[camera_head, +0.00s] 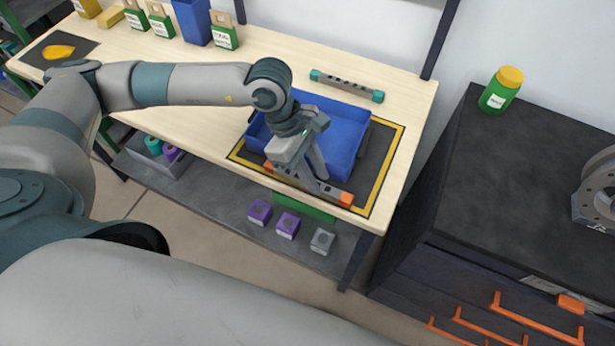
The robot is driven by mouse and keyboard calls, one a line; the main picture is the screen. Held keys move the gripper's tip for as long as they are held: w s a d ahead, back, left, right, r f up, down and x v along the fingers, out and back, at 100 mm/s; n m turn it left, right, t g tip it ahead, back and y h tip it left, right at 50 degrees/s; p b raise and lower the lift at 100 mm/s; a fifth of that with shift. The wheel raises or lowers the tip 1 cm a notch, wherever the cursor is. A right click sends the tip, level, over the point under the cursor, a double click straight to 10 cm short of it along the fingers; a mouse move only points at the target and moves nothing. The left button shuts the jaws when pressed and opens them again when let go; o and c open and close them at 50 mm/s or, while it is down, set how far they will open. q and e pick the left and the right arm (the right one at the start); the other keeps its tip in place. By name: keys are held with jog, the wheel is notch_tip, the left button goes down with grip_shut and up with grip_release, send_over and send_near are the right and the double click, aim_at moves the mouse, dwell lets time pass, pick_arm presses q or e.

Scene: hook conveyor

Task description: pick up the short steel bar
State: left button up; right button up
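A grey steel bar with orange end caps (335,194) lies along the front edge of the table, in front of the blue tray (345,150). A second grey bar, with teal end caps (347,85), lies behind the tray. I cannot tell which of the two is the short one. My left gripper (317,184) points down at the orange-capped bar and hides its middle. Its fingers are at or just above the bar; whether they touch or grip it is unclear. My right gripper does not show.
The tray stands on a dark mat with a yellow border (385,165). Several green cartons (224,36) and a blue bin (192,20) stand at the back left. A lower shelf (220,205) holds small blocks. A dark cabinet (480,190) with a green jar (501,90) stands right.

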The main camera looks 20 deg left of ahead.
pick_arm(q)
jog(key=shift+x, duration=0.9)
jog(key=shift+d+f, duration=0.1)
jog(key=shift+f, duration=0.15)
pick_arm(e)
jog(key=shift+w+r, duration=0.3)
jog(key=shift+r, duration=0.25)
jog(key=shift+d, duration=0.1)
pick_arm(q)
grip_shut()
jog(key=shift+r, duration=0.1)
